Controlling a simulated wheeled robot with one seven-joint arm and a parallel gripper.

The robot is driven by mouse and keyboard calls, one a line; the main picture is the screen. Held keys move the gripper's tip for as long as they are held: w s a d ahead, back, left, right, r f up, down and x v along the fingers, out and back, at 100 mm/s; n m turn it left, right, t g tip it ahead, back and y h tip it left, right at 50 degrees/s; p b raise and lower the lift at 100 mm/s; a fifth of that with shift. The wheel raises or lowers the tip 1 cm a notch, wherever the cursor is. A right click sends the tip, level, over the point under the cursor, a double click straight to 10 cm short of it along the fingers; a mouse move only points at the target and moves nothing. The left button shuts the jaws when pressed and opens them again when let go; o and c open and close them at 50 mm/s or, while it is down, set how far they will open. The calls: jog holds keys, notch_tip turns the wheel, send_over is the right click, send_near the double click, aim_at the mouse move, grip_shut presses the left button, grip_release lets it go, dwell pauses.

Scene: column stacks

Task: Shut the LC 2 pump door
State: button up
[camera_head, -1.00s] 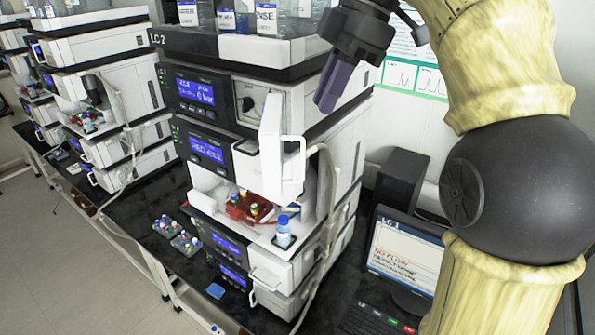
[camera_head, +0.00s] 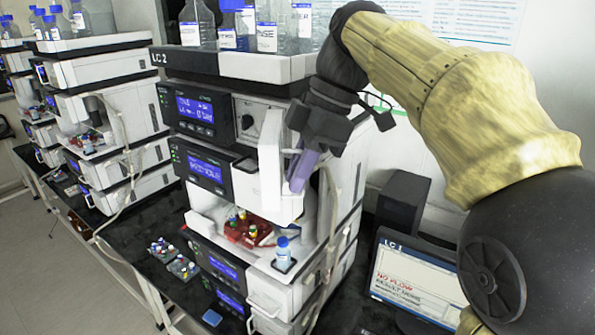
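The LC 2 stack stands in the middle of the camera_head view, with its name on the top tray (camera_head: 190,66). The white pump door (camera_head: 270,165) stands open, swung out toward the camera and seen nearly edge-on. My gripper (camera_head: 298,184), with purple fingers, points down at the right side of the door, over its handle area. The fingers look closed together with nothing between them. Whether they touch the door is unclear; the gripper hides part of it.
Bottles (camera_head: 267,30) stand in the top tray. Below the door is an open bay with a red vial rack (camera_head: 245,232) and a blue-capped bottle (camera_head: 283,253). A tube (camera_head: 330,215) hangs at the right. A monitor (camera_head: 410,280) and black box (camera_head: 402,203) stand right.

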jog(key=shift+a+f, duration=0.1)
jog(key=shift+f, duration=0.15)
grip_shut()
jog(key=shift+r, duration=0.1)
